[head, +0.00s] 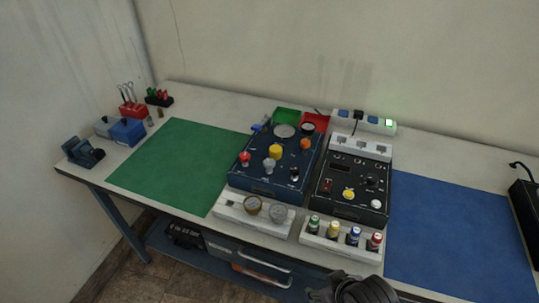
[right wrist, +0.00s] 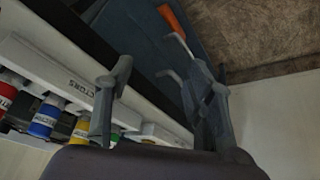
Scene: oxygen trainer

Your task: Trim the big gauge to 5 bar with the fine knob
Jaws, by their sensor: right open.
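The blue trainer panel (head: 262,182) stands tilted on the workbench in the head view. The big gauge (head: 285,131) is a pale round dial at its top; its needle and reading are too small to tell. Below it are a yellow knob (head: 275,151), a red knob (head: 245,158), a grey knob (head: 269,166), an orange knob (head: 305,144) and a black knob (head: 294,173). I cannot tell which is the fine knob. My right gripper (right wrist: 160,95) is open and empty, low by the bench's front edge, apart from the panel. My left gripper is out of view.
A black panel (head: 352,185) stands right of the blue one. In front are a connector rack (head: 340,249) with coloured connectors and a white holder (head: 235,217) with two round parts. A green mat (head: 180,165) and a blue mat (head: 455,235) lie clear at either side.

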